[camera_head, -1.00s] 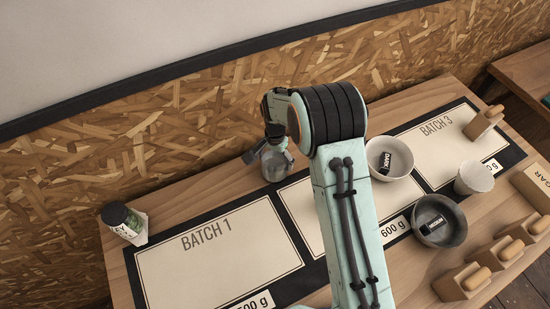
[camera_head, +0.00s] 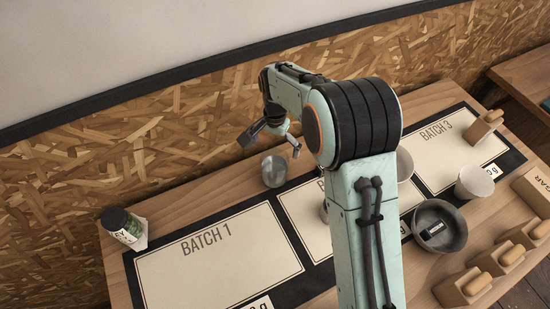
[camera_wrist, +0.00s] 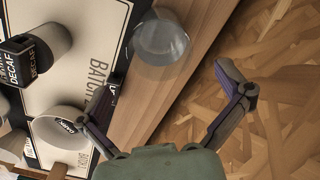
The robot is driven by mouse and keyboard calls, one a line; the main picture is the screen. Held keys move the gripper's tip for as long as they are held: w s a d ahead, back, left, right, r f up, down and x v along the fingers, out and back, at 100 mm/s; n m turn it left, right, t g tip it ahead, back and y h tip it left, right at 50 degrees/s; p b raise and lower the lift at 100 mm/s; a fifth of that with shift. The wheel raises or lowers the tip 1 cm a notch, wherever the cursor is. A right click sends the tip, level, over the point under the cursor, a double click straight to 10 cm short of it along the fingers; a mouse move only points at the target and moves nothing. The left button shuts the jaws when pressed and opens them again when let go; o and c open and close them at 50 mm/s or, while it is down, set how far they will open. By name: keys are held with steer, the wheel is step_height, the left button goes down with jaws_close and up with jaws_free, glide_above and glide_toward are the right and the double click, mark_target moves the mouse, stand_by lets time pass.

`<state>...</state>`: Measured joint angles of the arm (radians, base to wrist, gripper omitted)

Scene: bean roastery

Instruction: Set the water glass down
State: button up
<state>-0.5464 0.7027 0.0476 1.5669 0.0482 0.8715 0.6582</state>
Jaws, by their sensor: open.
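The water glass (camera_head: 275,170), clear and greyish, stands upright on the wood strip at the back of the table, beside the mat's dark border. In the wrist view the glass (camera_wrist: 160,42) is beyond my fingertips, with a gap around it. My gripper (camera_head: 270,140) is above the glass in the head view, its fingers spread and empty. In the wrist view the two fingers of my gripper (camera_wrist: 168,78) are wide apart with nothing between them.
The dark-bordered mat (camera_head: 215,255) has batch panels. A jar (camera_head: 123,228) stands back left. A grey bowl (camera_head: 440,225), a pale cup (camera_head: 474,182) and wooden-handled blocks (camera_head: 465,285) are at right. A white bowl (camera_head: 405,164) is partly behind my arm. A chipboard wall runs behind.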

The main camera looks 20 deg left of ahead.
steer(key=s+d+r+n, duration=0.1)
steer(key=s+d+r, duration=0.4)
steer(key=d+r, duration=0.25)
steer(key=s+d+r, duration=0.4)
steer(key=d+r, duration=0.2)
steer(key=d, duration=0.2)
steer(key=s+d, duration=0.3)
steer(key=s, duration=0.4)
steer(key=s+d+n, duration=0.1)
steer(key=s+d, duration=0.2)
steer(key=s, duration=0.5)
steer(key=shift+d+f+y, duration=0.3)
steer(key=shift+f+y, duration=0.1)
steer(key=shift+f, duration=0.05)
